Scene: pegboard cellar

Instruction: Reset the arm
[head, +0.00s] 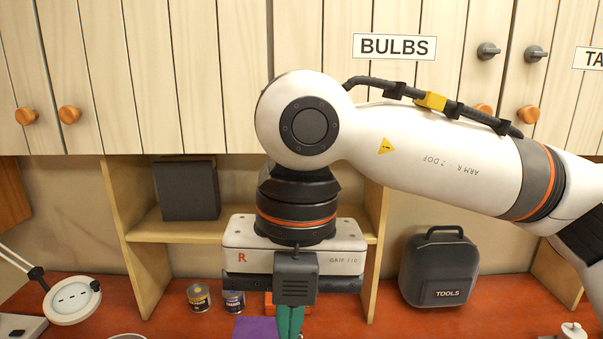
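My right arm comes in from the right and reaches across the upper middle of the head view. Its wrist bends down to my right gripper (294,290), marked R, in front of the shelf. A dark grey block hangs under the gripper body, and two narrow teal-green pieces (290,321) show below it, cut off by the lower edge. I cannot tell whether these are fingers or a held thing, or whether the gripper is open. My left gripper is out of view.
Wooden cabinets with a BULBS label (394,46) stand behind the arm. A black TOOLS bag (440,270), two small cans (199,297), a purple item (254,328) and a white lamp (72,301) are on the red worktop (365,325). A dark box (187,190) sits on the shelf.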

